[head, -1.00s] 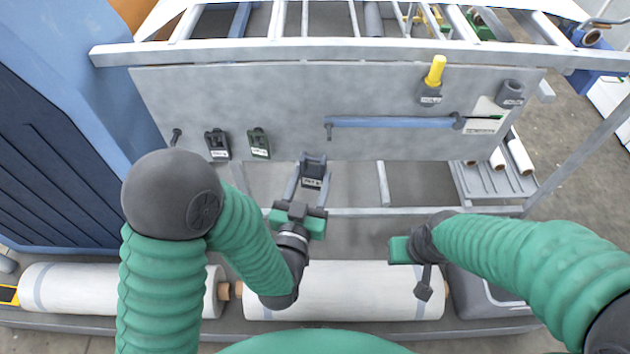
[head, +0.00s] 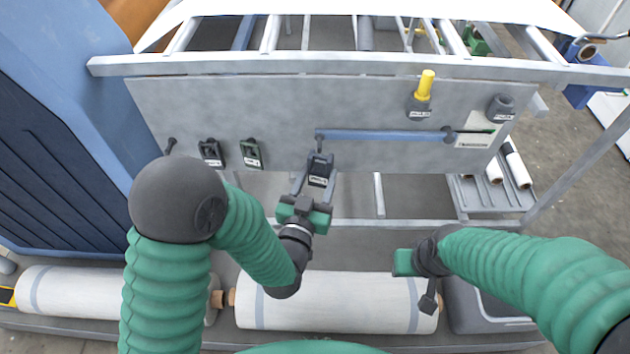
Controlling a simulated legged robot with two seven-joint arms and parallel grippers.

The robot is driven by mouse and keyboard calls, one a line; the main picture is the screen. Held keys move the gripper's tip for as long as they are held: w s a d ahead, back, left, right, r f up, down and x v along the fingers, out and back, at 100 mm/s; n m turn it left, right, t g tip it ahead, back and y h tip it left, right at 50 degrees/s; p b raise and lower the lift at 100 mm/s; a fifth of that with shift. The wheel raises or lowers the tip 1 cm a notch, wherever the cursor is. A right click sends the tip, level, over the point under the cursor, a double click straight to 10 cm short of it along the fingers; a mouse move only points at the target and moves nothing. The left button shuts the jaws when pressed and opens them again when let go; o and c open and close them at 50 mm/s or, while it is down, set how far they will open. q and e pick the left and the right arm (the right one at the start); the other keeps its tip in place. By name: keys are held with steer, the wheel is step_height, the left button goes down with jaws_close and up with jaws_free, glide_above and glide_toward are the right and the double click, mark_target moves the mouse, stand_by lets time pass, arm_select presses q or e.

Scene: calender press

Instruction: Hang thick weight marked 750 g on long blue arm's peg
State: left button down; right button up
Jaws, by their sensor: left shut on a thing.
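My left gripper (head: 311,190) is shut on a dark grey weight (head: 319,166) with a small white label too small to read. The long blue arm (head: 385,135) lies level on the grey panel, pivoted at its right end. Its peg (head: 320,136) is at its left end. The held weight is just below this peg in the picture; whether they touch I cannot tell. My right gripper (head: 405,262) is low at the right, away from the panel; its fingers do not show clearly.
Two labelled weights, a dark one (head: 211,152) and a green-edged one (head: 250,153), hang on the grey panel (head: 280,100) at left, near an empty peg (head: 171,143). A yellow-handled grey piece (head: 424,90) and a grey weight (head: 500,107) are at right. White rolls (head: 330,300) lie below.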

mark_target(316, 164)
arm_select(q)
steer(key=shift+w+d, duration=0.15)
steer(key=shift+w, duration=0.45)
steer(key=shift+w+a, duration=0.25)
steer(key=shift+w, duration=0.3)
steer(key=shift+w+a, duration=0.25)
steer(key=shift+w, duration=0.3)
steer(key=shift+x, duration=0.85)
steer(key=shift+w+f+b, duration=0.6)
steer(key=shift+w, duration=0.2)
